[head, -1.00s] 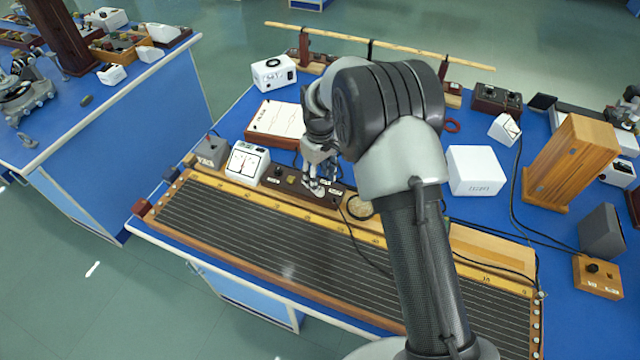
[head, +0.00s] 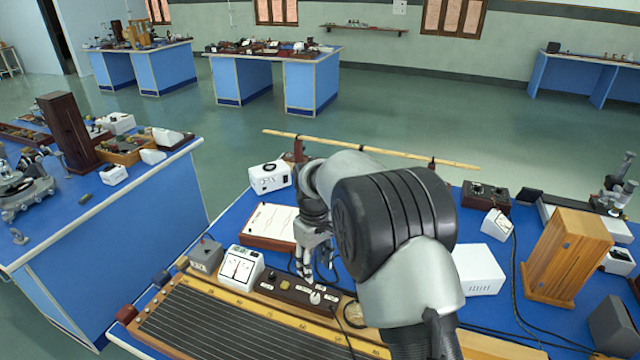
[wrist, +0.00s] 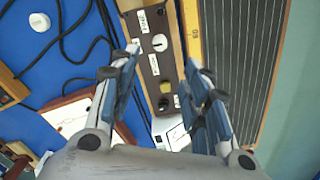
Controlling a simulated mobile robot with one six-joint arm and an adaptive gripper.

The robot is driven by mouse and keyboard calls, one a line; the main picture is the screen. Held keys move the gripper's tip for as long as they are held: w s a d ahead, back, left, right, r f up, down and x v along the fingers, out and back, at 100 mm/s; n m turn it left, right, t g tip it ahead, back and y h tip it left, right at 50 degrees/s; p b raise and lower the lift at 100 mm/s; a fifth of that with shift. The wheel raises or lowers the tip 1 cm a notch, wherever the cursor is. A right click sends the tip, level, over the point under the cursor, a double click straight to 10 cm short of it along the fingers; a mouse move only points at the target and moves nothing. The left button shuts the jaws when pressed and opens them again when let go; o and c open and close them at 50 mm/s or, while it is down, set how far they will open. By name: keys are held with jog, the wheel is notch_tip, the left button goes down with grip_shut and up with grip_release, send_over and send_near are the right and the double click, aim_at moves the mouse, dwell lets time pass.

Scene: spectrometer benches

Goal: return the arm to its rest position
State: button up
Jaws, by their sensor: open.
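My gripper (head: 318,264) hangs over the blue bench, in front of my large black and grey arm link. In the wrist view my gripper (wrist: 160,92) is open, its two fingers apart with nothing between them. Below it lies a dark control strip (wrist: 157,60) with knobs and white labels, which also shows in the head view (head: 290,290). The fingers appear above this strip and apart from it. My arm hides part of the bench behind it.
A long ruled wire board (head: 215,318) lies along the front edge. A white meter (head: 241,265), a white box (head: 478,270), a wooden block (head: 565,257) and a horizontal wooden rod (head: 370,148) stand around the arm. Black cables cross the bench. Open floor (head: 400,115) lies beyond.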

jog(key=s+d+r+m+t, duration=0.1)
jog(key=s+d+r+m, duration=0.1)
jog(key=s+d+r, duration=0.55)
jog(key=s+d+r+m+t, duration=0.15)
jog(key=s+r, duration=0.35)
jog(key=r, duration=0.5)
jog(key=s+d+m+t, duration=0.1)
jog(key=s+d, duration=0.3)
jog(key=s, duration=0.6)
jog(key=s+d+m+t, duration=0.1)
jog(key=s+d+m, duration=0.2)
jog(key=s, duration=0.8)
jog(key=shift+s+d+r+m, duration=0.15)
jog(key=shift+d+r+m, duration=0.15)
jog(key=shift+m, duration=0.35)
jog(key=shift+c, duration=0.4)
